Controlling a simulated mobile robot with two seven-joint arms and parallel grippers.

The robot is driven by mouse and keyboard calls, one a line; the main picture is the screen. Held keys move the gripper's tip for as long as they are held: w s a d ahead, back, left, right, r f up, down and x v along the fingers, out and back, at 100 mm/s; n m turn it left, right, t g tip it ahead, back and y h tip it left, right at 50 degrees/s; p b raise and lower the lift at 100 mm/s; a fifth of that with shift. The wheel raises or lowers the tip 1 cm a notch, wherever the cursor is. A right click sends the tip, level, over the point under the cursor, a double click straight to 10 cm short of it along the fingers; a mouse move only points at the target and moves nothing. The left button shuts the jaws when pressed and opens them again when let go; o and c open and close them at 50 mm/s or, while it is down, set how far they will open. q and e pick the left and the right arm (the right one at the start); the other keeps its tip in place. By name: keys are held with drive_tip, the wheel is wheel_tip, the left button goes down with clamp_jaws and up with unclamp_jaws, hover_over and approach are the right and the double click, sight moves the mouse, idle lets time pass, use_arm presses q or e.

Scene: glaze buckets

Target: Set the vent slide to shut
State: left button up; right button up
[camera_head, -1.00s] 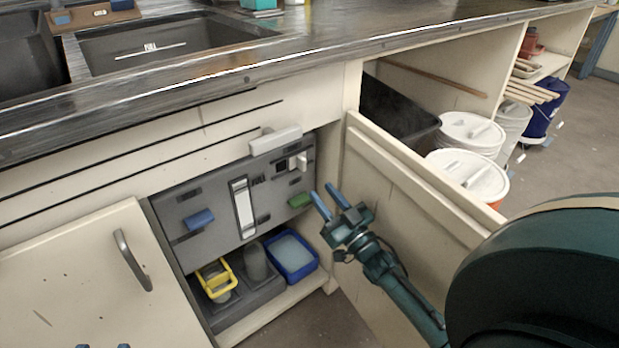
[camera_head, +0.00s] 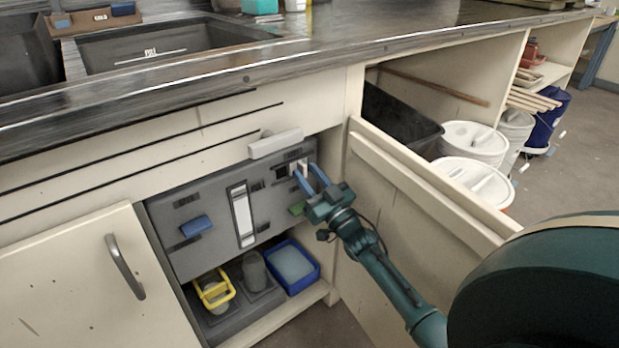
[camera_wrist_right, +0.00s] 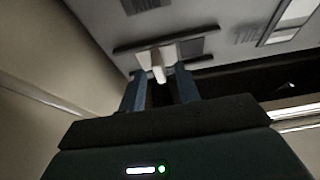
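The vent slide is the small white knob (camera_head: 303,168) at the upper right of the grey panel (camera_head: 217,206) inside the open cabinet. In the right wrist view the knob (camera_wrist_right: 158,66) sticks out from a light plate between two dark rails, with a dark square beside it. My right gripper (camera_head: 305,169) is open at the panel, its blue fingers on either side of the knob. In the right wrist view the fingers (camera_wrist_right: 160,80) also flank it with gaps, and I cannot tell whether either touches. My left gripper is out of view.
The panel also bears a blue handle (camera_head: 197,226), a white vertical strip (camera_head: 243,217) and a green piece (camera_head: 297,209). Below are a yellow-handled caddy (camera_head: 215,290) and a blue tub (camera_head: 291,264). A grey handle (camera_head: 276,143) is above.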

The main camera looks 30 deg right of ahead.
clamp_jaws()
idle(0.4)
drive_tip(key=shift+a, duration=0.35)
drive_tip(key=a+p, duration=0.1)
drive_tip(key=a, duration=0.2)
drive_tip(key=shift+s, duration=0.15)
drive_tip(key=shift+a+p, duration=0.3)
drive_tip(key=shift+a, duration=0.35)
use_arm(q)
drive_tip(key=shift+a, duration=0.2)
use_arm(e)
unclamp_jaws()
drive_tip(key=shift+s, duration=0.1)
